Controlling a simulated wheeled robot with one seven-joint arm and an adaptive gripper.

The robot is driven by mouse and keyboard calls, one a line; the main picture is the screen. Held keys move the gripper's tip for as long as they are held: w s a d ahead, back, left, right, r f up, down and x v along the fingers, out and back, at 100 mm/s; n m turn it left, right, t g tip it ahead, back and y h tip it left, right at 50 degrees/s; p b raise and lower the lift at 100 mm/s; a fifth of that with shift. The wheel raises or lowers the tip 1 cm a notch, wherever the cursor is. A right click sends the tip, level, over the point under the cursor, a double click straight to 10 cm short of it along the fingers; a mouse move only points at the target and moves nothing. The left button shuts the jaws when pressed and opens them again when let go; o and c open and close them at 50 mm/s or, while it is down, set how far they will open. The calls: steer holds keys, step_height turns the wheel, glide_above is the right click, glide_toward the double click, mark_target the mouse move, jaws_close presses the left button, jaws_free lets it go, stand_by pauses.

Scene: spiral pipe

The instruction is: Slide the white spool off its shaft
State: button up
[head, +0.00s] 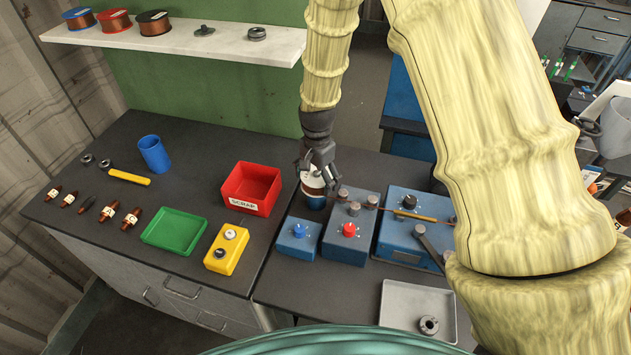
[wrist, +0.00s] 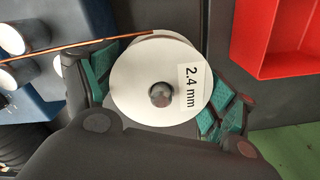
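The white spool (wrist: 140,92) fills the middle of the wrist view, its flat face toward the camera with a "2.4 mm" label. The grey end of its shaft (wrist: 160,95) shows in the centre hole, so the spool is on the shaft. In the head view the spool (head: 313,182) sits low under my gripper (head: 318,172), which partly hides it. The fingers, with green pads, stand on opposite sides of the spool, very close to its rim. Whether both pads press on it cannot be told.
A copper wire (wrist: 75,47) runs from the spool to the left in the wrist view. Blue control boxes (head: 345,240) stand right of the spool. A red scrap bin (head: 236,203) stands to its left. A yellow box (head: 222,262) and green tray (head: 158,243) lie farther left.

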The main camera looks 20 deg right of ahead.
mark_target(317, 171)
steer(key=c, duration=0.3)
steer(key=shift+w+f, duration=0.15)
steer(key=shift+c, duration=0.6)
steer(key=shift+r, duration=0.25)
steer(key=shift+r+p, duration=0.6)
steer(key=shift+r, duration=0.05)
steer(key=shift+r, duration=0.1)
steer(key=shift+r+p, duration=0.3)
steer(key=shift+r, duration=0.05)
steer(key=shift+r, duration=0.3)
steer(key=shift+r+p, duration=0.35)
steer(key=shift+p, duration=0.15)
steer(key=shift+r, duration=0.35)
